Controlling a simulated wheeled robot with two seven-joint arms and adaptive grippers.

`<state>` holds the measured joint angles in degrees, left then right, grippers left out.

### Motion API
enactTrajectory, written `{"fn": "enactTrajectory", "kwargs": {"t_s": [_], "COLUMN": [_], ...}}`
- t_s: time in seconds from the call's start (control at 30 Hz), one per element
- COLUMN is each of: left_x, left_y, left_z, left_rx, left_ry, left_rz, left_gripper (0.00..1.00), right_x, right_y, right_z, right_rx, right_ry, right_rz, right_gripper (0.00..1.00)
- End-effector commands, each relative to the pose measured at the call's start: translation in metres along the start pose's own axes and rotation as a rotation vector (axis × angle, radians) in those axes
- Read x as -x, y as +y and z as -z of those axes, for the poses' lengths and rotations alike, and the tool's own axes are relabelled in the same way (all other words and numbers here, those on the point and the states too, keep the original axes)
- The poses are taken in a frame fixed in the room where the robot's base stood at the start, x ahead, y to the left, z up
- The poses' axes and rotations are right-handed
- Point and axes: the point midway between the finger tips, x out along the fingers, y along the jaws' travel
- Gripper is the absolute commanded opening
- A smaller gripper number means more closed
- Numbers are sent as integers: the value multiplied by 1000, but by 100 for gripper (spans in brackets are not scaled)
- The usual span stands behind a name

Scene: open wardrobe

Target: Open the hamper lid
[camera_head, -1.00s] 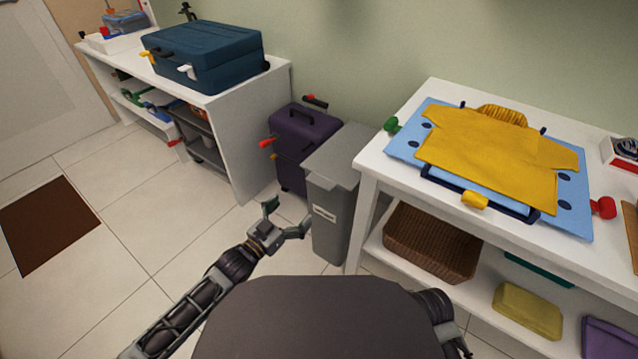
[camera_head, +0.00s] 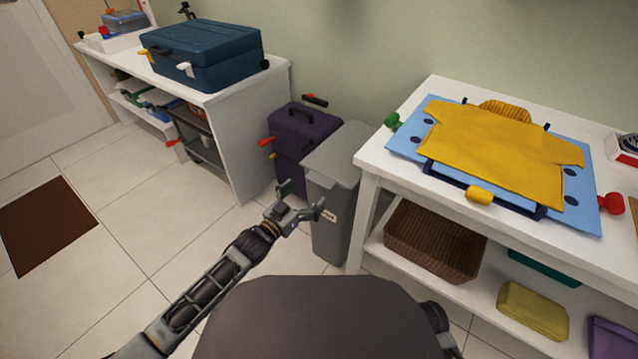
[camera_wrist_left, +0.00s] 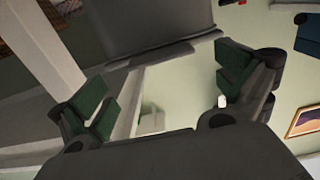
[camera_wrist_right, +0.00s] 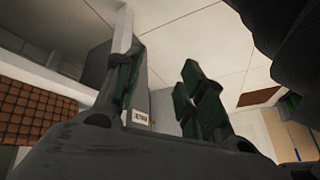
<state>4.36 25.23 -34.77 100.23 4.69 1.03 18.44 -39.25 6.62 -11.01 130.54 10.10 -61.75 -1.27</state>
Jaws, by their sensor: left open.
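The hamper is a grey bin (camera_head: 332,222) with a white label on its front, standing on the floor beside the white table. Its grey lid (camera_head: 338,155) is closed. My left gripper (camera_head: 302,197) is open and empty, at the hamper's front left just below the lid's front edge. In the left wrist view, the lid's edge (camera_wrist_left: 155,52) lies just beyond the open left fingers (camera_wrist_left: 165,88). My right gripper (camera_wrist_right: 158,80) shows in its wrist view with its fingers apart and nothing between them; the hamper's label (camera_wrist_right: 140,117) shows past them. In the head view the right gripper is hidden.
A purple suitcase (camera_head: 296,140) stands behind the hamper to its left. The white table (camera_head: 400,170) close on the right bears a yellow shirt (camera_head: 500,150) on a blue board, with a wicker basket (camera_head: 430,240) below.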

Motion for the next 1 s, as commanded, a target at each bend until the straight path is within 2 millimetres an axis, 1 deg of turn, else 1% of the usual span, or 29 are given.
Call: {"fn": "enactTrajectory", "kwargs": {"t_s": [0.1, 0.43, 0.6, 0.8, 1.0], "left_x": [-11, -40, -54, -66, -71], "left_y": [0, 0, 0, 0, 1], "left_z": [-1, -1, -1, -1, 0], "left_rx": [0, -1, -1, -1, 0], "left_ry": [1, 1, 0, 0, -1], "left_rz": [0, -1, -1, -1, -1], "left_gripper": [100, 100, 100, 100, 100], "right_x": [-8, -27, -37, -45, -48], "right_y": [0, 0, 1, 2, 2], "right_z": [-3, -18, -20, -22, -26], "right_rx": [-5, -28, -36, -46, -51], "right_ry": [14, 41, 67, 88, 96], "right_rz": [5, 24, 29, 36, 38], "right_gripper": [40, 40, 40, 40, 40]}}
